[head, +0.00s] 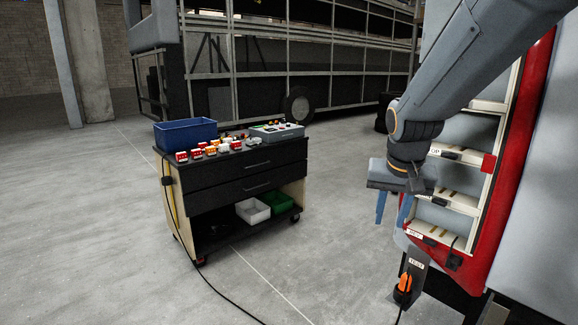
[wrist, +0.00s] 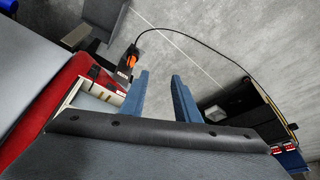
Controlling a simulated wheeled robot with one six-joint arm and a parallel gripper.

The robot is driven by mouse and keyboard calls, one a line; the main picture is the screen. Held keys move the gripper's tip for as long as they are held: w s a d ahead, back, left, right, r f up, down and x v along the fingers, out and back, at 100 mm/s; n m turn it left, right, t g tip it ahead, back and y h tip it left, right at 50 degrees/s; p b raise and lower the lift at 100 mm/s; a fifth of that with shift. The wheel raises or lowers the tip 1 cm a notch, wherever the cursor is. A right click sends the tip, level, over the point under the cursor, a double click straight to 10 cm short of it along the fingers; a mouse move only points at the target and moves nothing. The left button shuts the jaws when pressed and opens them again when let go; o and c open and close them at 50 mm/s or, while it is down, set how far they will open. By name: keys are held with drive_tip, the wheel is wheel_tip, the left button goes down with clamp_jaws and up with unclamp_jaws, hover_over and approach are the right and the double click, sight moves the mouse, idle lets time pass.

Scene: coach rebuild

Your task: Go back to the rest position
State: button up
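My gripper (head: 393,208) hangs in the air at the right of the head view, in front of the red and white panel frame (head: 470,215). Its two blue fingers point down and stand apart with nothing between them. In the wrist view my gripper (wrist: 160,97) also shows its fingers spread, with grey floor behind the gap. The red panel edge (wrist: 45,105) lies to the left of the fingers there. No rest position is marked in either view.
A black workbench (head: 240,170) on wheels carries a blue bin (head: 186,133), several small red and orange parts and a grey device (head: 277,132). An orange plug (head: 403,288) with a black cable sits below my gripper. Floor between bench and panel is clear apart from cable.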

drive_tip(key=s+a+f+n+g, duration=0.1)
drive_tip(key=s+a+f, duration=0.1)
drive_tip(key=s+f, duration=0.4)
drive_tip(key=s+a+f+n+g+y, duration=0.1)
drive_tip(key=s+a+f+n, duration=0.1)
drive_tip(key=s+f, duration=0.4)
drive_tip(key=s, duration=0.5)
drive_tip(key=shift+s+f+g, duration=0.15)
drive_tip(key=shift+f+g, duration=0.2)
drive_tip(key=shift+g, duration=0.05)
idle(0.6)
